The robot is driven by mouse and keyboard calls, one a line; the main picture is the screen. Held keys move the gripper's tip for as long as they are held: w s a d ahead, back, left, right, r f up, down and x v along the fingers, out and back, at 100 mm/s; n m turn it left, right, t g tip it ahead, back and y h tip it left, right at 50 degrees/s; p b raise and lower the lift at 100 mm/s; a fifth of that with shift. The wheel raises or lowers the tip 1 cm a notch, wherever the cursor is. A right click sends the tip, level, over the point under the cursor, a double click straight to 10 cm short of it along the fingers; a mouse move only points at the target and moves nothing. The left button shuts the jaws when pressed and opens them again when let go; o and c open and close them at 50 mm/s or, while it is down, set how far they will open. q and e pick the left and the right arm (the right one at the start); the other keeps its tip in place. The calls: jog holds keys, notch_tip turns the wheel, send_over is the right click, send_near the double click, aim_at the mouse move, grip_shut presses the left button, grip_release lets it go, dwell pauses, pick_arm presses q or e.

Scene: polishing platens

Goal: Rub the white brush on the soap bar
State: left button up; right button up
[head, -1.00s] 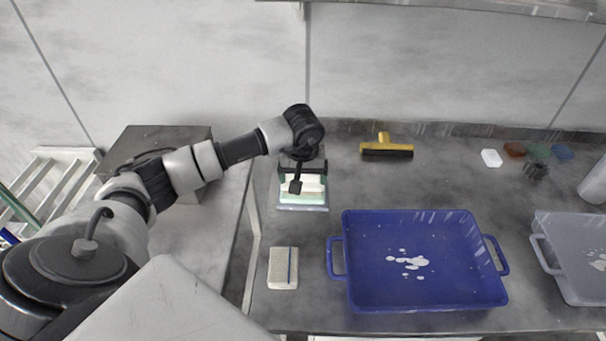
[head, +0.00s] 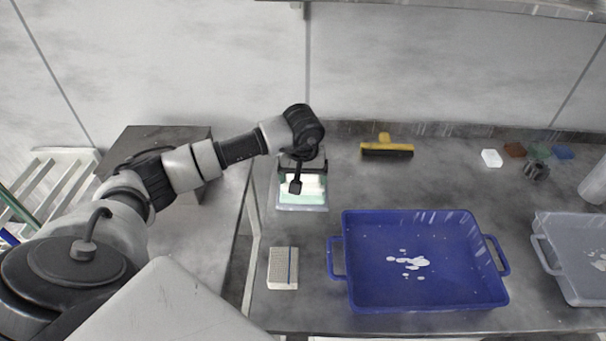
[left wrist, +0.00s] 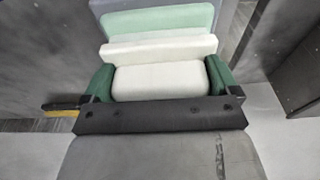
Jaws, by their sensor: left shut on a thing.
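My left gripper (head: 302,176) is over a pale dish (head: 302,208) near the left end of the bench. It is shut on the white brush (head: 315,186). In the left wrist view, the brush (left wrist: 160,80) sits between the green fingers, with a cream slab-like part at its far side. The pale green soap bar (left wrist: 160,24) lies just beyond, on the grey dish. The soap (head: 302,198) also shows in front of the brush in the head view. The brush is at the soap; whether they touch is hidden. My right gripper is out of view.
A blue tub (head: 425,295) with white splashes stands right of the dish, and a grey tub (head: 550,278) farther right. A beige block with a blue stripe (head: 281,268) lies in front. A yellow-black squeegee-like tool (head: 386,152) and several small coloured blocks lie behind.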

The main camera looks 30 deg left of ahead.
pick_arm(q)
jog(key=shift+r+p, duration=2.05)
jog(key=shift+r, duration=1.45)
